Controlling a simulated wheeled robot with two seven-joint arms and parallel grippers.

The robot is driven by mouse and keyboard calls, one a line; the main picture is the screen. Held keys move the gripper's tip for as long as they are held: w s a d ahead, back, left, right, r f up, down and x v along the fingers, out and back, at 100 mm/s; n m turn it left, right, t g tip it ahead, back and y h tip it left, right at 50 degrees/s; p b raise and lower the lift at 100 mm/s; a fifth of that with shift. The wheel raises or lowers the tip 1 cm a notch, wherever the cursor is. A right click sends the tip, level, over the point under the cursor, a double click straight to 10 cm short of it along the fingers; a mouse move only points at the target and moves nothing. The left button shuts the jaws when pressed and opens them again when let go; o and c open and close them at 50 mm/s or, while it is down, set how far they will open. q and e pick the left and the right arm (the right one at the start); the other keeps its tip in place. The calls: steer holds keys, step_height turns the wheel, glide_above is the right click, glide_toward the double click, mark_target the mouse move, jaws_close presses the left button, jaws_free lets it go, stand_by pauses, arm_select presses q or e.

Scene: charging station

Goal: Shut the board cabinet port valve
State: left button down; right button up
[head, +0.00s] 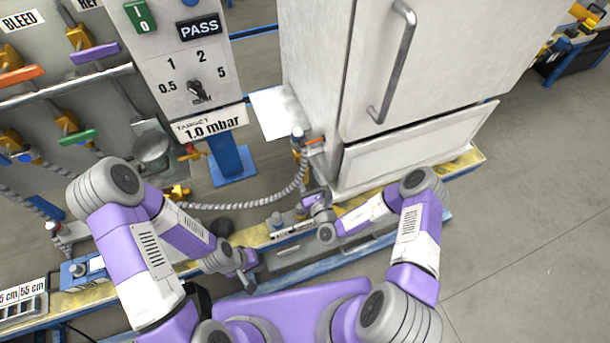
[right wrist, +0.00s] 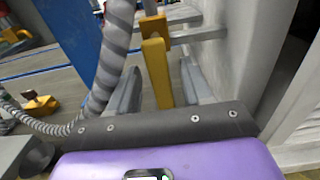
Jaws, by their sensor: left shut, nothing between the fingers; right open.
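A small valve with yellow parts (head: 299,156) and an orange lever (head: 315,142) sits at the lower left edge of the white cabinet (head: 335,110), where a ribbed hose joins it. In the right wrist view a yellow lever (right wrist: 157,72) hangs from a metal pipe fitting beside the cabinet wall. My right gripper (head: 313,194) is below the valve in the head view. Its open fingers (right wrist: 161,88) stand on either side of the yellow lever, with gaps; I cannot tell the depth. My left gripper (head: 246,276) is shut and empty, low over the bench front.
The ribbed grey hose (head: 250,203) runs left from the valve, and also close to my right fingers (right wrist: 112,55). A blue post (head: 230,158) stands left of the cabinet. A panel with colored levers (head: 70,90) is at left. Open floor (head: 530,190) lies right.

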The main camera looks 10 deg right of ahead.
steer(key=shift+w+a, duration=0.15)
steer(key=shift+w, duration=0.6)
jaws_close()
